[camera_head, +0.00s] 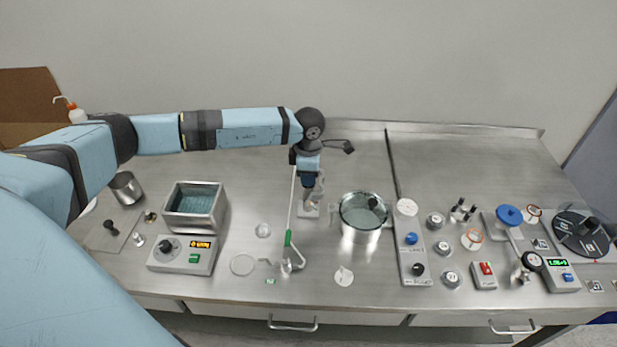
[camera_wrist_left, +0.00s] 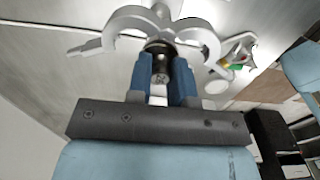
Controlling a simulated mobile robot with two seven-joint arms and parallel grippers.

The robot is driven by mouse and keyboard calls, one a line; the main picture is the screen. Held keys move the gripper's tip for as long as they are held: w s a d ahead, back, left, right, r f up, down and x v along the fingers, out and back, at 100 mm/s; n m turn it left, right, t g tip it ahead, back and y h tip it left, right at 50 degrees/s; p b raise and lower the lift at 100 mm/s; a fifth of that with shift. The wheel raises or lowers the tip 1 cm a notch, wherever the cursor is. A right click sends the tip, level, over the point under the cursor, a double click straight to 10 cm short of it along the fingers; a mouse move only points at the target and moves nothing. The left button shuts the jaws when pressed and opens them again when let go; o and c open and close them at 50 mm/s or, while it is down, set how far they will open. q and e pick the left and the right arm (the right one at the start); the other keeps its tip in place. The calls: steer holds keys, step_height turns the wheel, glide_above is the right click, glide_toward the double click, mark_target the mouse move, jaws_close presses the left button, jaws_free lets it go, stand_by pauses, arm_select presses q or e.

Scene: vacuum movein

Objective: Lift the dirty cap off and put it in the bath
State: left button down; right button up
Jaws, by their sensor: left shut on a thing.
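My left gripper (camera_head: 310,186) reaches down over the bench, just left of the glass vessel. In the left wrist view its blue fingers (camera_wrist_left: 166,85) are shut on a small dark-topped metal piece (camera_wrist_left: 158,62), which may be the cap. A pale curved metal fitting (camera_wrist_left: 160,25) lies just beyond the fingertips; I cannot tell whether the held piece is apart from it. In the head view a small metal fitting (camera_head: 309,210) shows below the gripper. The bath (camera_head: 195,186), an open metal tank with greenish liquid, stands to the left. My right gripper is not in view.
A glass vessel (camera_head: 362,212) with a dark knob stands right of the gripper. A control box (camera_head: 186,255) sits before the bath. Knobs and gauges fill the right side. The back of the bench is mostly clear.

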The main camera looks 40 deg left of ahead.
arm_select(q)
steer(key=shift+r, duration=0.15)
step_height(320, 180, up, 23)
steer(key=b, duration=0.2)
stand_by(0.5)
steer(key=shift+f, duration=0.2)
